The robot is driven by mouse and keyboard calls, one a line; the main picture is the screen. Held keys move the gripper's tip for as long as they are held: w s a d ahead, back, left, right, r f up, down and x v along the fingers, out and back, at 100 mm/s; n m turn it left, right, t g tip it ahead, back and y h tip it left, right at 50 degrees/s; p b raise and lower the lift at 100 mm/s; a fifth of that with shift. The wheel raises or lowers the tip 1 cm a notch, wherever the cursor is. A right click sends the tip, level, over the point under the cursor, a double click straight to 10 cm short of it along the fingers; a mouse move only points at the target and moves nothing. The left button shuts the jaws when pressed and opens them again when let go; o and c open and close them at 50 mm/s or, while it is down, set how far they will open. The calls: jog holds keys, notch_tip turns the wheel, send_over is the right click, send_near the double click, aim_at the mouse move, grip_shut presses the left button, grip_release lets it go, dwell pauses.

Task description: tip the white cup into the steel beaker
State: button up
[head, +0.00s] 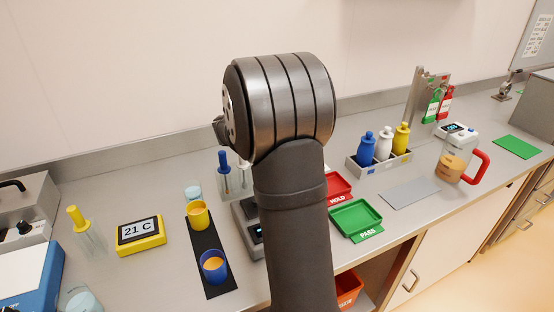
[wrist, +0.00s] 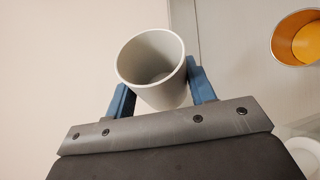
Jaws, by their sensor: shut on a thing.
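The white cup (wrist: 151,62) is between the two blue fingers of my gripper (wrist: 166,88) in the wrist view. The fingers are shut on its sides. Its open mouth faces the camera, and no powder shows on the visible part of its pale grey inside. In the head view my own arm hides the gripper and the cup. I cannot make out a steel beaker in either view; it may be behind my arm.
A yellow cup (head: 198,215) and a blue cup (head: 214,267) with orange contents stand on a black mat (head: 222,287). A scale (head: 250,228) is partly behind my arm. A green tray (head: 355,218), a bottle rack (head: 376,172) and a red-handled jug (head: 452,165) stand to the right.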

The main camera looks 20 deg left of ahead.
jog(key=shift+a+f+n+h, duration=0.1)
jog(key=shift+f+n+h, duration=0.3)
jog(key=shift+f, duration=0.55)
jog(key=shift+f+n+g+h, duration=0.4)
jog(key=shift+n+g, duration=0.1)
jog(key=shift+n, duration=0.3)
jog(key=shift+w+a+r+n, duration=0.15)
jog(key=shift+r+n, duration=0.15)
jog(key=shift+n, duration=0.2)
jog(key=shift+w+a+f+n+g+h, duration=0.25)
jog(key=shift+a+f+n+h, duration=0.15)
jog(key=shift+a+n+h, duration=0.35)
jog(key=shift+w+a+f+n+g+h, duration=0.1)
jog(key=shift+a+f+n+g+h, duration=0.1)
jog(key=shift+a+f+n+h, duration=0.4)
jog(key=shift+w+a+f+n+g+h, duration=0.25)
jog(key=shift+a+n+h, duration=0.4)
jog(key=shift+a+n, duration=0.35)
